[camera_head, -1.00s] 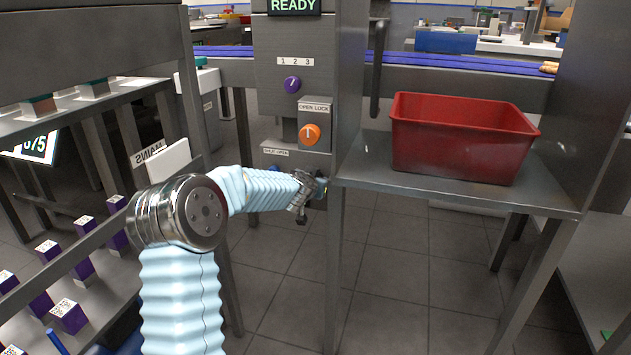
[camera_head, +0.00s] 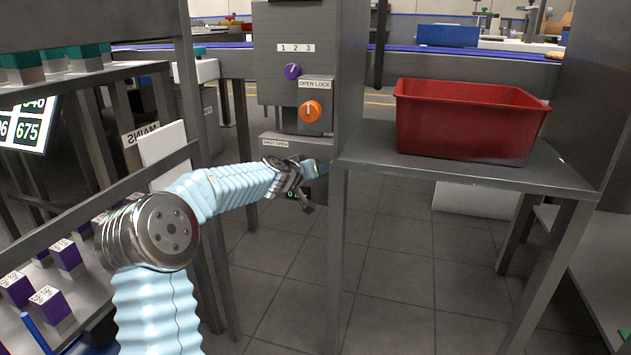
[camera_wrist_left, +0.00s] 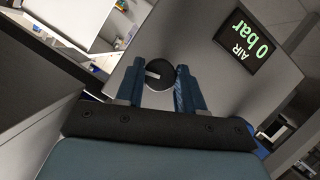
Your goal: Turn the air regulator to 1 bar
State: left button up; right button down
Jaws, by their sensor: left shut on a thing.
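The air regulator knob (camera_wrist_left: 159,74) is black and round with a pale pointer line, in the left wrist view. It sits on a grey panel. My left gripper (camera_wrist_left: 160,82) is shut on the knob, one blue finger on each side. Beside it on the panel, a dark display (camera_wrist_left: 246,46) reads "AIR 0 bar" in green. In the head view my left gripper (camera_head: 308,176) reaches the lower part of the grey machine cabinet; the knob itself is hidden there. My right gripper is not in view.
Above on the cabinet are a purple selector (camera_head: 292,71) marked 1 2 3 and an orange knob (camera_head: 310,112) labelled OPEN LOCK. A red bin (camera_head: 465,140) stands on a metal shelf (camera_head: 372,160) to the right. A rack with purple boxes (camera_head: 66,254) is at left.

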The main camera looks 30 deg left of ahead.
pick_arm(q)
jog(key=n+t+h, duration=0.1)
jog(key=n, duration=0.2)
jog(key=n+t+h, duration=0.1)
jog(key=n, duration=0.2)
jog(key=n+t+h, duration=0.1)
jog(key=n, duration=0.2)
jog(key=shift+a+f+n+t, duration=0.15)
jog(key=shift+f+n+t, duration=0.05)
jog(key=shift+n+t, duration=0.2)
dwell(0.4)
jog(key=o, duration=1)
jog(key=shift+o, duration=0.2)
jog(key=shift+s, duration=0.15)
jog(key=s+a, duration=0.1)
jog(key=s, duration=1)
jog(key=shift+s+a+f+p, duration=0.15)
jog(key=shift+s+a+p, duration=0.15)
jog(key=shift+s+a, duration=0.05)
